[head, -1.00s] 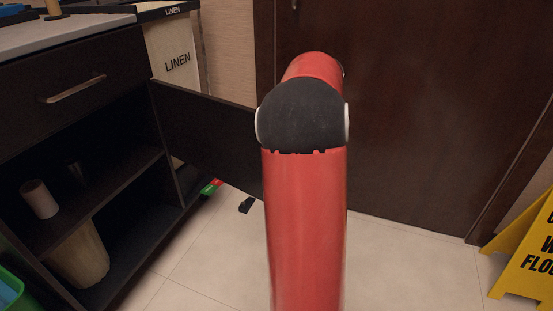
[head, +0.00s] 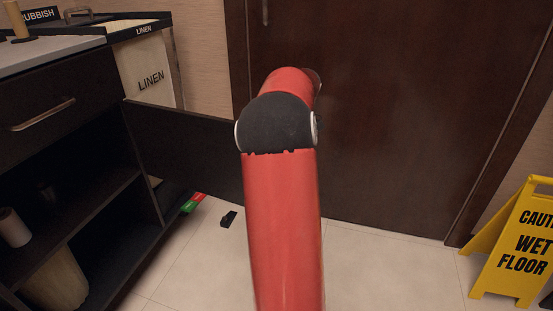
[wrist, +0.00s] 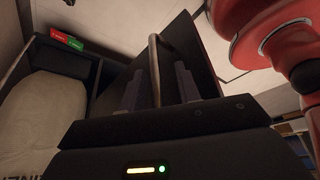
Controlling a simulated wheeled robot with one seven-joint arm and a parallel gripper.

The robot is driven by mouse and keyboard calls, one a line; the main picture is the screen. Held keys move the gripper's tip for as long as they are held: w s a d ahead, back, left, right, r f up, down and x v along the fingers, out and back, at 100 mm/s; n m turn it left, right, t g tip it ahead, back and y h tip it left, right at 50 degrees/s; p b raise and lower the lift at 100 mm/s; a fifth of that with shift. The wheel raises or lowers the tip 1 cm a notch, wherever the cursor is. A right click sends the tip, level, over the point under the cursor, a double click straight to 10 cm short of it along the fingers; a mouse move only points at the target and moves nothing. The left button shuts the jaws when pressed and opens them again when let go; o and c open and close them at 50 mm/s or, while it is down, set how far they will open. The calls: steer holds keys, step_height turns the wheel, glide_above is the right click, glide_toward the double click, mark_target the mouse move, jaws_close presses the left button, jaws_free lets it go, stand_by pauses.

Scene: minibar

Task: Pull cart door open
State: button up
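The cart (head: 60,85) is dark, with a drawer above and open shelves below, at the left in the head view. Its dark door (head: 185,145) stands swung wide out to the right, its far end hidden behind my red arm. In the wrist view the door (wrist: 190,50) stands just past my gripper, with its metal bar handle (wrist: 154,60) upright. My gripper (wrist: 164,82) has its two fingers apart, one on each side of the handle. A gap shows between the handle and the right finger. My gripper is hidden in the head view.
A linen bin (head: 150,75) stands behind the cart. A yellow wet floor sign (head: 512,245) stands at the right. A dark room door (head: 390,110) is at the back. A small black object (head: 229,219) lies on the tiles. The floor at centre right is clear.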

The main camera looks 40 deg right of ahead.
steer(key=shift+w+r, duration=0.1)
steer(key=p+v, duration=0.1)
steer(key=v, duration=0.6)
steer(key=shift+r, duration=0.25)
steer(key=shift+d, duration=0.1)
stand_by(0.3)
